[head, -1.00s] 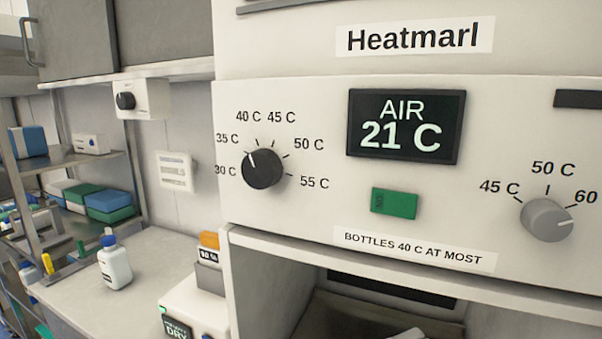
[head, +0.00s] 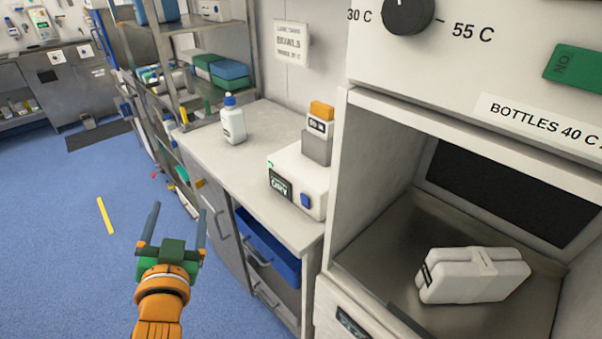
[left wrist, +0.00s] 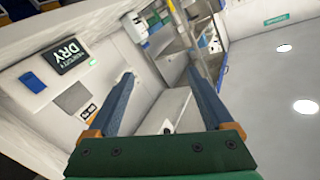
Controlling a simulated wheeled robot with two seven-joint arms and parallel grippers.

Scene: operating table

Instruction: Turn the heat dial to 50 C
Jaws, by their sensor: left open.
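The heat dial (head: 408,14) is a black round knob on the warmer's white front panel, at the top of the head view. Its upper part is cut off by the picture edge, so I cannot tell its setting. The 30 C and 55 C marks show; the 50 C mark is out of view. My left gripper (head: 178,222) is open and empty, low and well left of the dial, over the blue floor. Its two fingers (left wrist: 160,88) stand apart in the left wrist view with nothing between them. My right gripper is not in view.
Below the panel, the warmer's open compartment (head: 385,255) holds a white wrapped pack (head: 470,276). To its left, a counter (head: 262,128) carries a white bottle (head: 232,122) and a small white device (head: 297,180). A green switch (head: 575,66) is right of the dial.

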